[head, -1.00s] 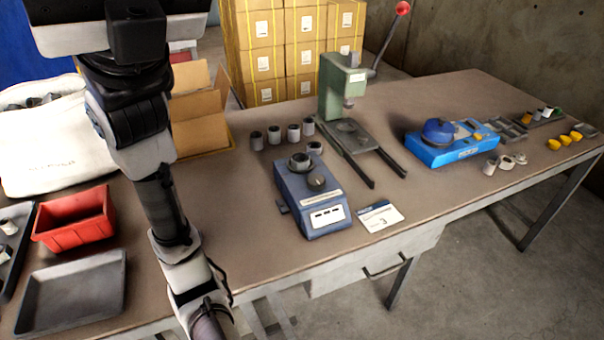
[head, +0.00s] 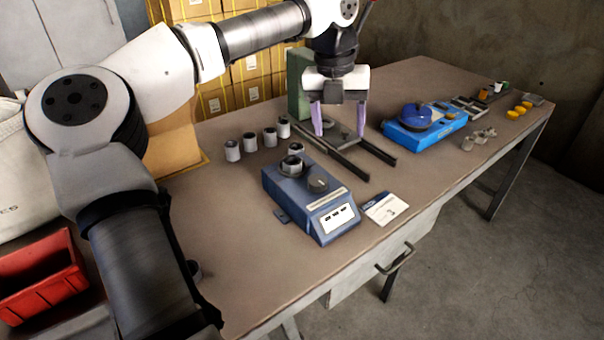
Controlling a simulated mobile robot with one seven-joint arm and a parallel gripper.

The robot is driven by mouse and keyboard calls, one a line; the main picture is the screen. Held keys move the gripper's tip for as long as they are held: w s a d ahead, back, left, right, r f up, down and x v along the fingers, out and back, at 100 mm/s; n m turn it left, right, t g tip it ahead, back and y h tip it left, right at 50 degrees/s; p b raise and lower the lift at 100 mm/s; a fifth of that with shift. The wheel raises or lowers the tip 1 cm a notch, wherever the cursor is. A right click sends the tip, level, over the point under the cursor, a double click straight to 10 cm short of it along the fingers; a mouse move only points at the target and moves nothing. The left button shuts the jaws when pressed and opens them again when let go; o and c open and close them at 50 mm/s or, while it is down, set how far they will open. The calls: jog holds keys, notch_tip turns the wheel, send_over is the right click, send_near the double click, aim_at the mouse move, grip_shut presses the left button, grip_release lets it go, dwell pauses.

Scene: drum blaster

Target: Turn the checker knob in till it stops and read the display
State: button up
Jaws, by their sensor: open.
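The checker (head: 296,212) is a blue-grey box near the front edge of the table, with a sloped front.
The green press (head: 300,85) and its dark rails stand behind the checker, partly hidden by my arm. Several grey cylinders (head: 251,142) stand to the left. A white card (head: 386,208) lies to the right. A blue device (head: 426,128) is farther right. A red bin (head: 40,277) is at left.

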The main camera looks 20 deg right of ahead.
aim_at(318, 180)
jog(key=shift+n+y, duration=0.5)
jog(key=shift+y, duration=0.2)
jog(key=a+f, duration=0.1)
jog(key=f, duration=0.3)
jog(key=w+a+f, duration=0.1)
jog(key=f, duration=0.4)
jog(key=a+f, duration=0.1)
jog(key=f, duration=0.4)
jog(key=shift+w, duration=0.4)
jog(key=c, duration=1)
